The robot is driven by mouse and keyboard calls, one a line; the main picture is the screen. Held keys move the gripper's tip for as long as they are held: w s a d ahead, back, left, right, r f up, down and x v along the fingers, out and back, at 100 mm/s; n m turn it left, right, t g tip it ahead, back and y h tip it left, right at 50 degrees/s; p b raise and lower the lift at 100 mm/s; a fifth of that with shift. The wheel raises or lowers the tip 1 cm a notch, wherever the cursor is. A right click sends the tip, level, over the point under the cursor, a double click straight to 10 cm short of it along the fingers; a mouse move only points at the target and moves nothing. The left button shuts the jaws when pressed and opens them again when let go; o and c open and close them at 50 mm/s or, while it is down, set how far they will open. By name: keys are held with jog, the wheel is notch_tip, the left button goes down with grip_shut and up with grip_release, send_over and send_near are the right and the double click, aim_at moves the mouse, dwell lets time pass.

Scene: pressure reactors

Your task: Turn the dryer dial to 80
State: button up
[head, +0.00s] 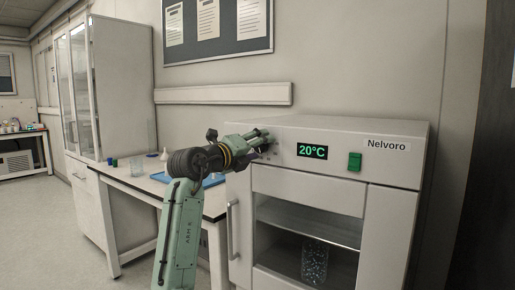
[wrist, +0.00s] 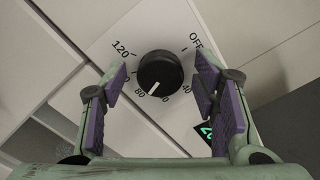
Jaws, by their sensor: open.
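The dryer (head: 390,165) is a white cabinet marked Nelvoro. Its green display (head: 312,151) reads 20°C. In the wrist view the black round dial (wrist: 160,72) sits on the panel, with OFF, 40, 60, 80 and 120 marked around it; another mark is partly hidden by the left finger. The dial's white line points down and slightly left, roughly between 80 and 60. My gripper (wrist: 162,85) is open, its purple-padded fingers on either side of the dial with gaps showing. In the head view my gripper (head: 265,138) is at the panel's left end and hides the dial.
A green switch (head: 354,161) is right of the display. Below, a glass-fronted chamber holds a beaker (head: 314,262), and a handle (head: 232,232) is at the left edge. A white table (head: 150,183) with a blue tray (head: 213,180) and glassware stands left.

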jog(key=v, duration=1.2)
